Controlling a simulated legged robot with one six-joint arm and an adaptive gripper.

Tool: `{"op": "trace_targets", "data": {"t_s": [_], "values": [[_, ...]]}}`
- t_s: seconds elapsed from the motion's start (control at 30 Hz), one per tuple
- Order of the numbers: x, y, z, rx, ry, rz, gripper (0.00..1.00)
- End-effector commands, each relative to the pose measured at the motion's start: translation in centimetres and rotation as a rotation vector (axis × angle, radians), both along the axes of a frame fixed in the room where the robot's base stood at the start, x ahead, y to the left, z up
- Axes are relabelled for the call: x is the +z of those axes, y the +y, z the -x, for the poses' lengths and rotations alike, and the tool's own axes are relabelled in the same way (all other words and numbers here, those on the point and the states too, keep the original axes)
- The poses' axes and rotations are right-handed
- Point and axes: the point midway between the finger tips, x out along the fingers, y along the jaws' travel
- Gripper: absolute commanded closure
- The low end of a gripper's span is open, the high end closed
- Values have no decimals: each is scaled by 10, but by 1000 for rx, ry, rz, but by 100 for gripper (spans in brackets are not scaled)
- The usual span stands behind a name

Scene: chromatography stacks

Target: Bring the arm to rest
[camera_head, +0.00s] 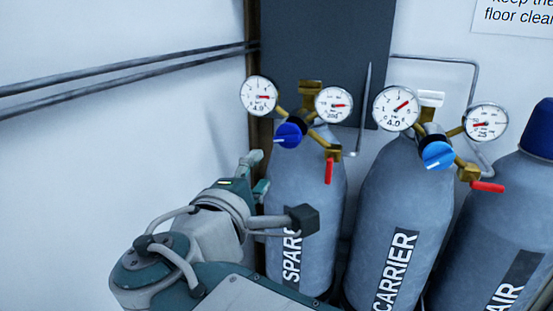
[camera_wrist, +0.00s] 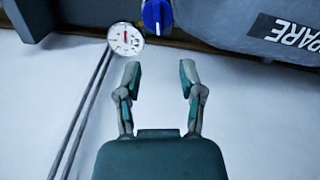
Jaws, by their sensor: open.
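My arm reaches up from the bottom left of the head view, over my own body, and ends left of the SPARE cylinder. My gripper (camera_head: 260,174) is seen from behind there, in front of the white wall and close to the SPARE cylinder (camera_head: 305,220). In the wrist view my gripper (camera_wrist: 160,76) shows two fingers standing apart with nothing between them. Past the fingertips are a pressure gauge (camera_wrist: 126,39) and a blue regulator knob (camera_wrist: 157,16). The distance from the fingertips to these cannot be told.
The CARRIER cylinder (camera_head: 400,215) stands right of the SPARE one, then the AIR cylinder (camera_head: 510,225). Regulators with gauges, knobs and red levers (camera_head: 329,170) project from the first two. Two pipes (camera_head: 130,72) run along the left wall. The space before that wall (camera_head: 80,190) looks clear.

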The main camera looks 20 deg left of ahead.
Motion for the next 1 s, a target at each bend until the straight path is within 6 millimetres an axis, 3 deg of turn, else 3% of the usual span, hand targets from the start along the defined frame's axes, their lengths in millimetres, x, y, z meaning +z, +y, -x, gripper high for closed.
{"op": "trace_targets", "data": {"t_s": [0.47, 0.57, 0.73, 0.9, 1.0], "values": [[-3, -7, 4, -16, 16, -7, 50], [-18, -37, -8, -83, 92, -43, 50], [-66, -123, -22, -271, 310, -194, 50], [-113, -194, -11, -451, 499, -409, 50], [-138, -224, 4, -548, 588, -561, 50]]}}
